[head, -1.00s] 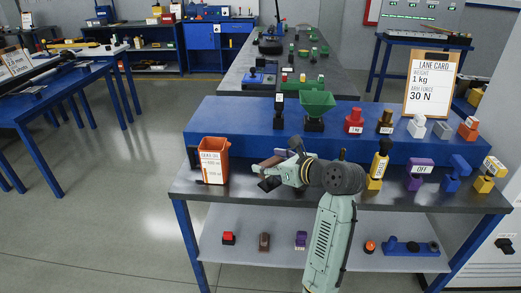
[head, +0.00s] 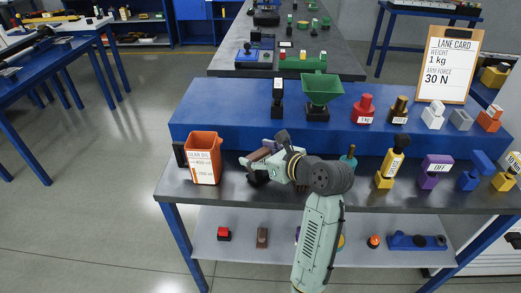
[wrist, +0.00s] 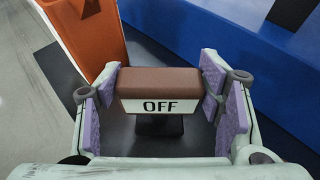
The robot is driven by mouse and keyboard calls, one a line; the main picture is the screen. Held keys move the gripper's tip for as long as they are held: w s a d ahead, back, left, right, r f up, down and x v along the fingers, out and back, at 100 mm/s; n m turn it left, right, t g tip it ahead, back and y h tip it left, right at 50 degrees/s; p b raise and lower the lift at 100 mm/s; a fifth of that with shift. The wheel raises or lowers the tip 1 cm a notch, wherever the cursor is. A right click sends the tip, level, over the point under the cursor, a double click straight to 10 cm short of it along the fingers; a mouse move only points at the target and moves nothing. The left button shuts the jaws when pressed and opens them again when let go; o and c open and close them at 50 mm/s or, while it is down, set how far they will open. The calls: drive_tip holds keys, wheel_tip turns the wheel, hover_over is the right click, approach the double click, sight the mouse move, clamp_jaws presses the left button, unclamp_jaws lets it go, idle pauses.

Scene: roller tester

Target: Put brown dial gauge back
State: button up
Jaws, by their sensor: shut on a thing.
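The brown dial gauge (wrist: 158,82) is a brown block with a white face reading "OFF" on a dark stem, in the middle of the wrist view. My gripper (wrist: 157,98) is shut on it, with purple pads at its left and right sides. In the head view the gauge's brown top (head: 260,154) shows at my gripper (head: 262,166), above the dark table (head: 225,190) just right of the orange bin. The foot of the gauge is mostly hidden, and I cannot tell whether it touches the table.
The orange gear oil bin (head: 203,158) stands close on the left. A blue raised step (head: 230,120) runs behind, carrying a green funnel (head: 320,90) and weights. A lower shelf (head: 340,250) holds small parts.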

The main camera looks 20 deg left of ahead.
drive_tip(key=shift+f, duration=0.25)
drive_tip(key=shift+r, duration=0.15)
drive_tip(key=shift+s, duration=0.1)
drive_tip(key=o, duration=1.4)
drive_tip(key=shift+f, duration=0.2)
drive_tip(key=shift+r, duration=0.15)
drive_tip(key=b+v, duration=0.1)
drive_tip(key=v, duration=1.1)
